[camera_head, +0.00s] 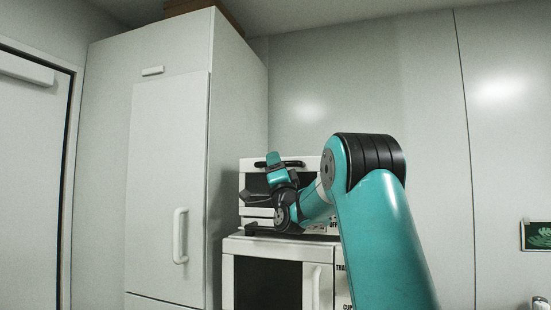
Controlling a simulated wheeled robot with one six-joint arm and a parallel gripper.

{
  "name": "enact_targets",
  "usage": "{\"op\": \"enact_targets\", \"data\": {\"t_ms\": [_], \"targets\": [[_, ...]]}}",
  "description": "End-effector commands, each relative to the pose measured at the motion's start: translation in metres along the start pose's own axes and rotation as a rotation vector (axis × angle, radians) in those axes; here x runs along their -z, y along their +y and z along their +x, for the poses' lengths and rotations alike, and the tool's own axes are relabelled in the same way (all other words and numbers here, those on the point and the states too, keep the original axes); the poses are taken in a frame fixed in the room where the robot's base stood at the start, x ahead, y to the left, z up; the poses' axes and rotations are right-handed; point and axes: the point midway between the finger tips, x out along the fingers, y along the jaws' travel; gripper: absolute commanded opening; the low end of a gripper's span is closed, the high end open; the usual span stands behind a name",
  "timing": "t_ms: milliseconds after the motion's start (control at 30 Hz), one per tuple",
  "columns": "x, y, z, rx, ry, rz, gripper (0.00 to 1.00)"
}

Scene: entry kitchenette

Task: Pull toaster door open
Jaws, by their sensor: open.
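The toaster (249,181) is a white oven with a dark glass door and a black bar handle (292,164) along the top of its front. It stands on a larger white appliance, and its door looks shut. My gripper (252,212) is in front of the toaster, below the handle, with its black fingers towards the left side of the front. The gripper is open, and I see nothing between its fingers. My teal arm hides the right part of the toaster and some of its door. I cannot tell whether a finger touches the door.
The white appliance below (229,272) has a dark window and a vertical white handle (317,289). A tall white fridge (165,130) stands close on the left, with a handle (180,236). A bare panel wall is behind, and a dark picture (537,236) hangs far right.

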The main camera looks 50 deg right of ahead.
Motion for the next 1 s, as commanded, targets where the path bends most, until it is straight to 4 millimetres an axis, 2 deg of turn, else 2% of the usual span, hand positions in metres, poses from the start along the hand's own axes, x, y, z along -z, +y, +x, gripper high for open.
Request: {"op": "enact_targets", "data": {"t_ms": [233,267,400,433,467,767,1000], "targets": [[0.0,0.0,0.0,0.0,0.0,0.0,0.44],[0.0,0.0,0.0,0.0,0.0,0.0,0.41],[0.0,0.0,0.0,0.0,0.0,0.0,0.09],[0.0,0.0,0.0,0.0,0.0,0.0,0.02],[0.0,0.0,0.0,0.0,0.0,0.0,0.0],[-0.003,0.0,-0.003,0.009,-0.001,-0.002,0.0],[-0.018,-0.008,-0.015,0.066,-0.008,-0.01,0.0]]}}
